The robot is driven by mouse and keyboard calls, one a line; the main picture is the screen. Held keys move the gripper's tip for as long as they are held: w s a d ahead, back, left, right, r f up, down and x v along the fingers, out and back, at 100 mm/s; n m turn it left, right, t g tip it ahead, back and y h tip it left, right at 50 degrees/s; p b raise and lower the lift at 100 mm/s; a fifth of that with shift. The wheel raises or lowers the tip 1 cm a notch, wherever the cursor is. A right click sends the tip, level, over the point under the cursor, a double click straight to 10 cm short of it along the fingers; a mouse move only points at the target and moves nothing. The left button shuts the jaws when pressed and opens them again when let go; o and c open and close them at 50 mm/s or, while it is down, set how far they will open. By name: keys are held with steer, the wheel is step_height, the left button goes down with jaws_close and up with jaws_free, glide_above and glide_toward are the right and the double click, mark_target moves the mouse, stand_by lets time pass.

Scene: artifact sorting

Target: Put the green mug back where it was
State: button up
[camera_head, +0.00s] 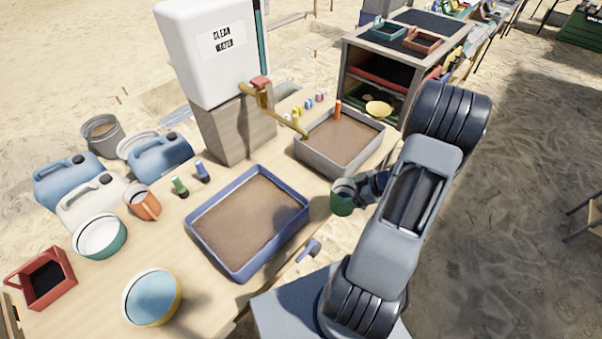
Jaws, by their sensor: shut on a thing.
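The green mug (342,197) is upright, or close to it, at the right edge of the wooden table, between the blue tray and my arm. My gripper (358,190) is shut on the mug from its right side. The fingers are small and partly hidden by the mug and my wrist. I cannot tell whether the mug touches the table or hangs just off its edge.
A blue tray (196,222) and a grey tray (311,160) of brown water or soil stand on the table. The water dispenser (207,60) stands behind them. An orange mug (143,203), bowls and jugs crowd the left. A small blue-handled brush (308,251) lies near the front edge.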

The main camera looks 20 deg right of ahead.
steer(key=w+a+f, duration=0.1)
steer(key=w+a, duration=0.2)
steer(key=w, duration=0.5)
steer(key=w+a+f, duration=0.2)
steer(key=w+a, duration=0.2)
steer(key=w, duration=0.4)
steer(key=shift+a+f, duration=0.2)
steer(key=shift+f, duration=0.15)
steer(key=o, duration=0.7)
